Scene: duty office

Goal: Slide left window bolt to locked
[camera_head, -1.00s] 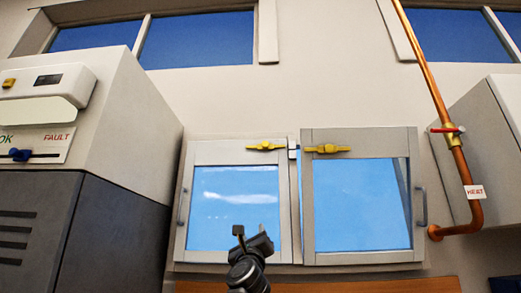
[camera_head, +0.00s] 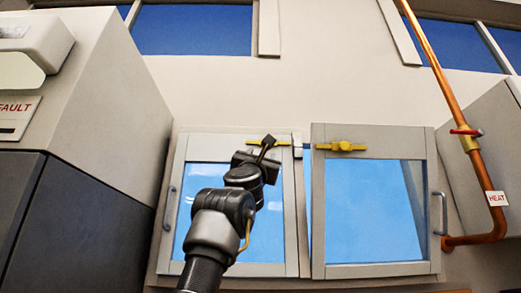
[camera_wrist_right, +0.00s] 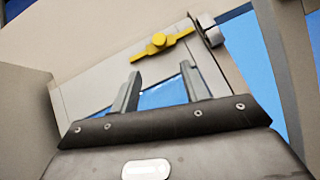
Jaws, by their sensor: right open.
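The left window (camera_head: 291,225) is a grey-framed pane in the wall. My right gripper (camera_head: 261,150) is raised in front of the top rail. In the wrist view its open, empty fingers (camera_wrist_right: 160,72) point up below the bolt, apart from it.
The right window (camera_head: 318,225) has its own yellow bolt (camera_head: 341,146). A grey cabinet (camera_head: 100,110) stands close on the left. A copper pipe (camera_head: 446,90) with a red-handled valve runs down the right.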

